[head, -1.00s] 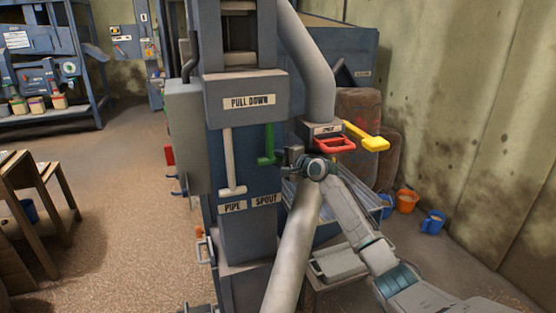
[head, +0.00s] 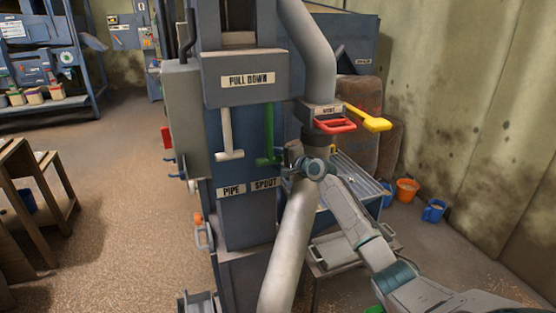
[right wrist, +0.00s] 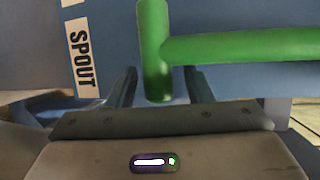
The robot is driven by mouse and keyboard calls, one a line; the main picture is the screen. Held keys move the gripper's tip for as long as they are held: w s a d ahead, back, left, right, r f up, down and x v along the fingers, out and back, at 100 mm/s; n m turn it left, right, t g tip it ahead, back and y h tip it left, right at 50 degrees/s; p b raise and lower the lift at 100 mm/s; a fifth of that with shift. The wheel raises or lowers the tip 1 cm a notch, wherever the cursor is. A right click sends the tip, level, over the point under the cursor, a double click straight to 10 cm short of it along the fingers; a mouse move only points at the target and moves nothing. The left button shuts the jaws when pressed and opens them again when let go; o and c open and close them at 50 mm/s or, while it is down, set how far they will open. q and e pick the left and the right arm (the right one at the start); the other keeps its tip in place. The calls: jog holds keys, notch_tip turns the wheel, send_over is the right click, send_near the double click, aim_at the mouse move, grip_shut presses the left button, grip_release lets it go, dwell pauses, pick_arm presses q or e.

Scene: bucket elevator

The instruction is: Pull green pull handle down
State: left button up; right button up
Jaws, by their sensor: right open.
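The green pull handle (head: 269,136) hangs on the blue elevator column (head: 240,225) below the "PULL DOWN" sign (head: 248,79), with a stem and a short crossbar. My right gripper (head: 291,157) is at the crossbar's right end, its jaws open. In the right wrist view, turned on its side, the end of the green crossbar (right wrist: 156,50) lies between the two open fingers (right wrist: 160,90), and the stem runs off to the right. I cannot tell if a finger touches it. My left gripper is not in view.
A white pull handle (head: 226,134) hangs left of the green one. "PIPE" (head: 231,190) and "SPOUT" (head: 265,184) labels sit below. Red (head: 335,127) and yellow (head: 372,119) handles and a grey pipe (head: 290,250) are close to my right arm. Open floor lies left.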

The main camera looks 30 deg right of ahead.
jog(key=b+v, duration=0.1)
jog(key=v, duration=0.8)
jog(key=shift+s+d+b, duration=0.1)
jog(key=shift+d+b, duration=0.05)
jog(key=shift+b, duration=0.2)
jog(key=shift+v, duration=0.8)
